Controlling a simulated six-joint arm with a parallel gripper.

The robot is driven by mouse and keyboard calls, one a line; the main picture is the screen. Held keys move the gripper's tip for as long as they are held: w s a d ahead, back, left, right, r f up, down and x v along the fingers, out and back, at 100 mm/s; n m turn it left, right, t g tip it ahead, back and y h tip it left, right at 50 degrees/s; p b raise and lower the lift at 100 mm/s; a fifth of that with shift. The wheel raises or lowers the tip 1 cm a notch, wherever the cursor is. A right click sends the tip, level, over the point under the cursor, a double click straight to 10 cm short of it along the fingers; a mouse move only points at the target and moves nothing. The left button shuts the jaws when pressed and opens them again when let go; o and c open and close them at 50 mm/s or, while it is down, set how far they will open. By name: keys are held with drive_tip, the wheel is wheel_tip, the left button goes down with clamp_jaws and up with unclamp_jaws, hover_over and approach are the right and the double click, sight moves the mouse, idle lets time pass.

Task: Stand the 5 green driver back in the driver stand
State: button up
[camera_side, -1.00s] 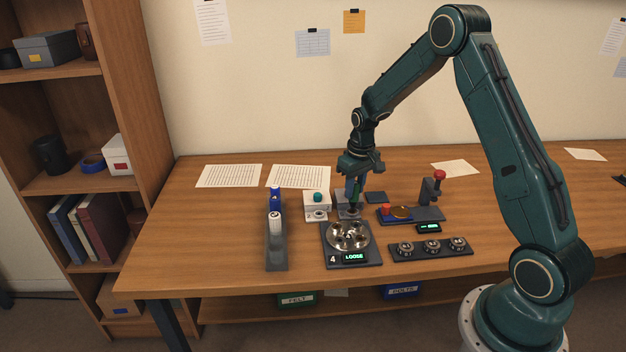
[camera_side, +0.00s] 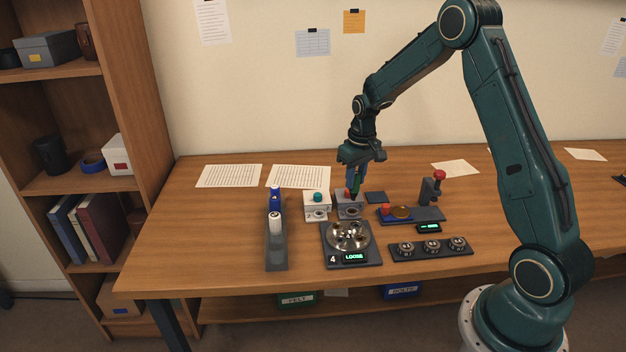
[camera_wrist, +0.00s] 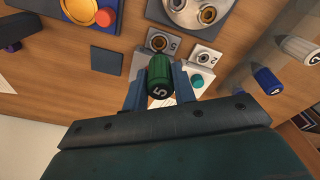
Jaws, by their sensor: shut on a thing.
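My gripper (camera_side: 358,172) is shut on the green driver (camera_wrist: 160,80), marked 5 on its end. The driver stand (camera_side: 276,255) is the long dark rack left of the gripper. It holds a blue driver (camera_side: 275,196) and a white driver (camera_side: 275,222); both also show at the right in the wrist view. The front part of the stand looks empty.
A white block with a teal button (camera_side: 317,206) stands between the stand and the grey block. A press station (camera_side: 412,214) and a rack of small parts (camera_side: 431,248) lie to the right.

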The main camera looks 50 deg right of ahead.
drive_tip(key=w+a+r+n, duration=0.2)
drive_tip(key=a+n, duration=0.2)
drive_tip(key=a, duration=0.9)
drive_tip(key=w+a+r+n, duration=0.2)
drive_tip(key=a+n, duration=0.3)
drive_tip(key=a, duration=0.8)
drive_tip(key=shift+w+y, duration=0.2)
drive_tip(key=shift+y, duration=0.2)
drive_tip(key=shift+d+f, duration=0.1)
drive_tip(key=shift+f, duration=2.1)
drive_tip(key=shift+f, duration=0.2)
drive_tip(key=shift+f, duration=0.35)
drive_tip(key=shift+f, duration=0.35)
